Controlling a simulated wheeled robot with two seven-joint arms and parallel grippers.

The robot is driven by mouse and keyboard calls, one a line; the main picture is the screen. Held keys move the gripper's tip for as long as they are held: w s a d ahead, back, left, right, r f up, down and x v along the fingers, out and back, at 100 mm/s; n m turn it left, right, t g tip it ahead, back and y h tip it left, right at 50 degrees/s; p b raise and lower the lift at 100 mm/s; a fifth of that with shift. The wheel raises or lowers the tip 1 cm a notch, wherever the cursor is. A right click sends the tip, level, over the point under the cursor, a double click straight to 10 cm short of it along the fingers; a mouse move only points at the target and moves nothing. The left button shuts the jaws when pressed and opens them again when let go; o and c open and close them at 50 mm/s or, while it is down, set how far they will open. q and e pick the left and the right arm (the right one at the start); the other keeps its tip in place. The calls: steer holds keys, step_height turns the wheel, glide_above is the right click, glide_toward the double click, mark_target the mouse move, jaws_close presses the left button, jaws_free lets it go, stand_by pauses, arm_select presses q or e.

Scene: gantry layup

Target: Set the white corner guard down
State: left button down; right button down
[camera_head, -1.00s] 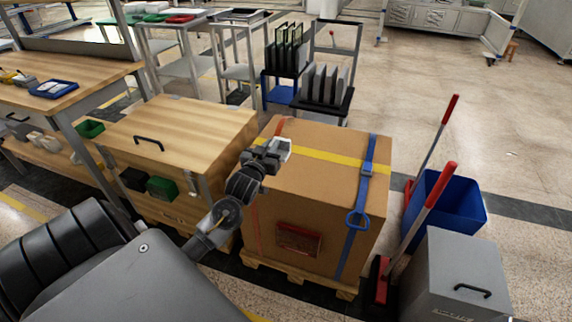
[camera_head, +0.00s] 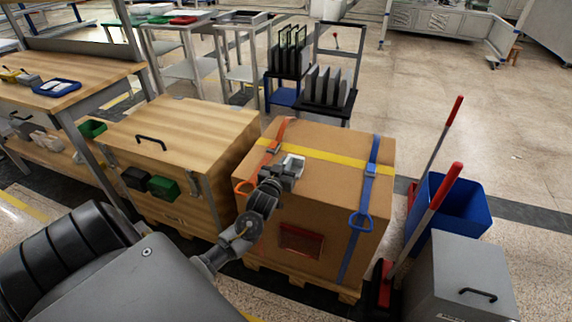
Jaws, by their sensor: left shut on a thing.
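My left gripper (camera_head: 284,174) is over the left part of the top of a large brown carton, near its front edge. It is shut on a small pale piece, the white corner guard (camera_head: 293,162), which is mostly hidden by the jaws. I cannot tell whether the guard touches the carton. The carton (camera_head: 330,205) stands on a wooden pallet, with a yellow band across its top. A blue strap (camera_head: 360,200) runs over its right side and an orange strap (camera_head: 271,146) over its left side, partly behind my gripper. My right gripper is not in view.
A wooden chest (camera_head: 190,125) stands close to the carton's left. To its right are a blue bin (camera_head: 460,210), red-handled tools (camera_head: 436,200) and a grey box (camera_head: 465,275). A cart with dark panels (camera_head: 325,85) stands behind. Open floor lies at the back right.

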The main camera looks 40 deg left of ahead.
arm_select(q)
steer(key=shift+f, duration=0.1)
steer(key=c, duration=1.7)
jaws_free()
steer(key=shift+c, duration=0.2)
steer(key=o, duration=0.3)
